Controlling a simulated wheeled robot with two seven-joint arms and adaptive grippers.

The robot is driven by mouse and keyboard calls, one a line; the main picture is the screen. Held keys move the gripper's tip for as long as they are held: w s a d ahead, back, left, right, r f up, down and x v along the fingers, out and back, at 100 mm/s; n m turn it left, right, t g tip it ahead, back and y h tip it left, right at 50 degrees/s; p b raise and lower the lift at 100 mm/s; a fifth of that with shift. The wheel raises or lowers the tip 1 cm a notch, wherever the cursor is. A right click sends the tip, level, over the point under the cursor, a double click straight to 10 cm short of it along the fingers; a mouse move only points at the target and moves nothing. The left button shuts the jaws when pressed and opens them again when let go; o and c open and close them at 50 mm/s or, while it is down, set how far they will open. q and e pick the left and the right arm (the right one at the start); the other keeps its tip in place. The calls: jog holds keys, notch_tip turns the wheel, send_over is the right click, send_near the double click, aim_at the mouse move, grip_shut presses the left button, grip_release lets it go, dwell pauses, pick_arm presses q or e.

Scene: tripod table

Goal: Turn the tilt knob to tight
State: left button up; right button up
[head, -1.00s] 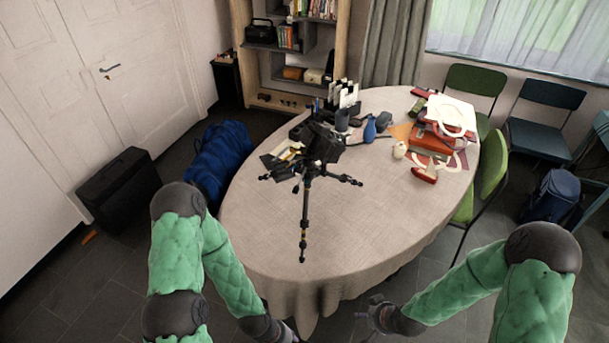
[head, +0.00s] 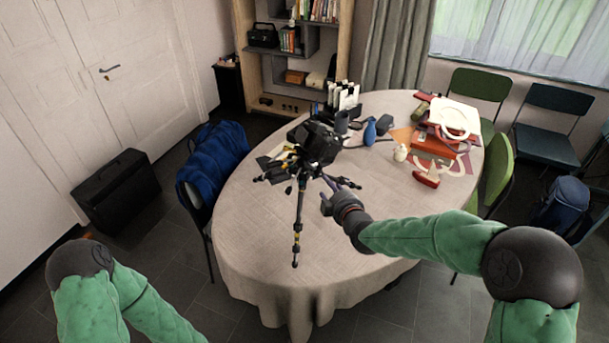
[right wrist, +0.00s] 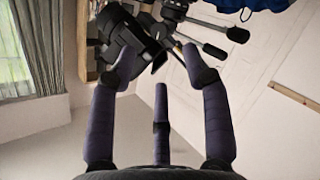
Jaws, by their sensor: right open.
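A small black tripod (head: 299,205) stands on the table with a dark camera (head: 318,143) on its head. In the right wrist view the camera (right wrist: 118,28) shows upside down at the top. Dark handles with rounded ends, one of them a lever (right wrist: 215,51), stick out beside it; I cannot tell which part is the tilt knob. My right gripper (head: 331,195) is just right of the tripod, below the camera. In the wrist view its fingers (right wrist: 160,68) are spread and empty, with the tripod head beyond the tips. My left gripper is out of view.
The oval table (head: 250,230) has free cloth at its front and left. Red boxes (head: 432,148), a blue blower bulb (head: 370,131) and a small white object (head: 401,154) lie to the right and back.

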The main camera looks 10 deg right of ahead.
aim_at(320, 175)
jog(key=b+x, duration=0.2)
jog(key=x, duration=0.8)
jog(key=shift+w, duration=0.4)
jog(key=shift+f, duration=0.1)
grip_shut()
